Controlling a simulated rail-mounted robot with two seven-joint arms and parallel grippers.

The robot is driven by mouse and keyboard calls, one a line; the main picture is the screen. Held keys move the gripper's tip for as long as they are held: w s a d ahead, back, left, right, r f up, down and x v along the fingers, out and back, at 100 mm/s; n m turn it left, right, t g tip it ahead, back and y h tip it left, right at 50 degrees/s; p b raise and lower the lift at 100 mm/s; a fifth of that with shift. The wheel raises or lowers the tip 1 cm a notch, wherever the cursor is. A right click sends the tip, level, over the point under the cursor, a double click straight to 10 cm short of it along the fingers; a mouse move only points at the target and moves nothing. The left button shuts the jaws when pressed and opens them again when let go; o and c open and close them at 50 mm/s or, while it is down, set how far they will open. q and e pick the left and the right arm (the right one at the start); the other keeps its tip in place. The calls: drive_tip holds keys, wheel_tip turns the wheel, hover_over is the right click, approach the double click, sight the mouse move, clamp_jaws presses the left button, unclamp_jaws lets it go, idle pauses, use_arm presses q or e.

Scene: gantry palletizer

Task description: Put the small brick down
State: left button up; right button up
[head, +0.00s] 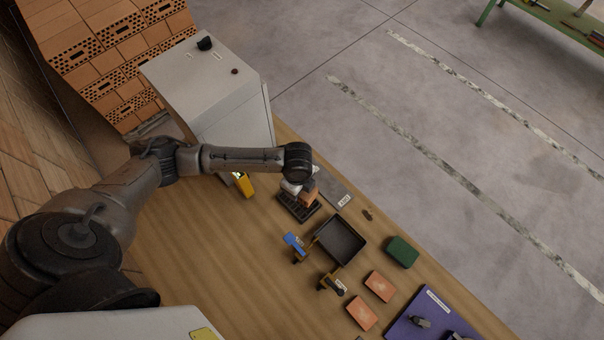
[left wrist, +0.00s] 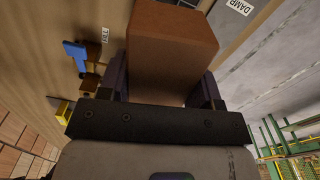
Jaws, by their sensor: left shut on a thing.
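My left gripper (head: 301,188) points down at the workbench and is shut on a small orange-brown brick (head: 309,199). In the left wrist view the brick (left wrist: 170,40) fills the space between the two fingers of the gripper (left wrist: 160,92). In the head view the brick appears over a black slotted rack (head: 297,209). I cannot tell whether it touches the rack. A grey plate (head: 333,188) with a white label lies just right of it; the label reads DAMP in the left wrist view (left wrist: 240,7). My right gripper is not in view.
A black tray (head: 340,240), blue-handled tool (head: 293,240), green block (head: 402,252) and two orange-pink bricks (head: 379,286) lie nearby. A purple mat (head: 405,329) is at lower right. A grey-white cabinet (head: 231,107) stands behind the arm. Bench left of the rack is mostly clear.

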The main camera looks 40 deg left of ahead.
use_arm(q)
drive_tip(key=shift+w+a+f+m+b, duration=0.2)
drive_tip(key=shift+f+m, duration=0.2)
drive_tip(key=shift+f, duration=0.2)
drive_tip(key=shift+w+a+f+m+b, duration=0.15)
drive_tip(key=shift+f+m, duration=0.25)
drive_tip(key=shift+f, duration=0.15)
drive_tip(key=shift+w+a+f+m+b, duration=0.1)
drive_tip(key=shift+f+m+b, duration=0.25)
drive_tip(key=shift+f, duration=0.2)
wheel_tip(320, 180, down, 8)
drive_tip(key=b, duration=0.8)
drive_tip(key=shift+r+b, duration=0.2)
drive_tip(key=shift+b, duration=0.2)
drive_tip(key=shift+r, duration=0.1)
drive_tip(key=o, duration=1.1)
drive_tip(key=shift+f, duration=0.2)
drive_tip(key=shift+r, duration=0.15)
